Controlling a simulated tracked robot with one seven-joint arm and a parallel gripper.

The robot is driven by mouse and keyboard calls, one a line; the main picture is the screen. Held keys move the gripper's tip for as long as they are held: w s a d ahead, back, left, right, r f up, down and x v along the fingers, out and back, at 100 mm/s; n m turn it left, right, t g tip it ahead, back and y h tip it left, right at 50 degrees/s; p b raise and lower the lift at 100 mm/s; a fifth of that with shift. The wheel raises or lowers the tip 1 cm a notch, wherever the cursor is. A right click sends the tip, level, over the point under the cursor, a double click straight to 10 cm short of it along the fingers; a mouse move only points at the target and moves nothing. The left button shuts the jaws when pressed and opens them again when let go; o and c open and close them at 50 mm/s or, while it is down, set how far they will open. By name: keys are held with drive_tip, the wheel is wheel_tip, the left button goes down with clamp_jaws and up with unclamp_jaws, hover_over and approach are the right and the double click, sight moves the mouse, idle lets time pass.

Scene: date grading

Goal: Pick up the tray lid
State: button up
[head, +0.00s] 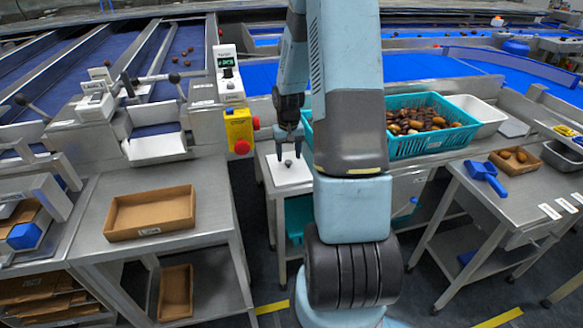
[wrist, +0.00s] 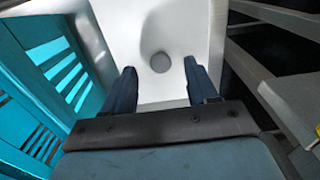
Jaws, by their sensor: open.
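The tray lid (head: 277,172) is a flat white panel with a round grey knob (head: 288,162), lying on the metal stand left of my arm. In the wrist view the white lid (wrist: 190,40) fills the upper middle, with its grey knob (wrist: 160,62) between and just beyond my fingertips. My gripper (head: 288,152) is over the lid in the head view. In the wrist view my gripper (wrist: 163,80) has its two dark fingers apart with nothing between them. The exact height of the fingertips above the lid is hard to tell.
A teal slatted crate (wrist: 60,70) stands close on the left in the wrist view. A teal crate of dates (head: 440,140) stands right of my arm. A yellow box with red buttons (head: 239,127) is left of the lid. A cardboard tray (head: 150,231) lies on the left table.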

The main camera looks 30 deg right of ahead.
sight(288, 165)
drive_tip(key=shift+f, duration=1.35)
clamp_jaws()
drive_tip(key=shift+r, duration=0.15)
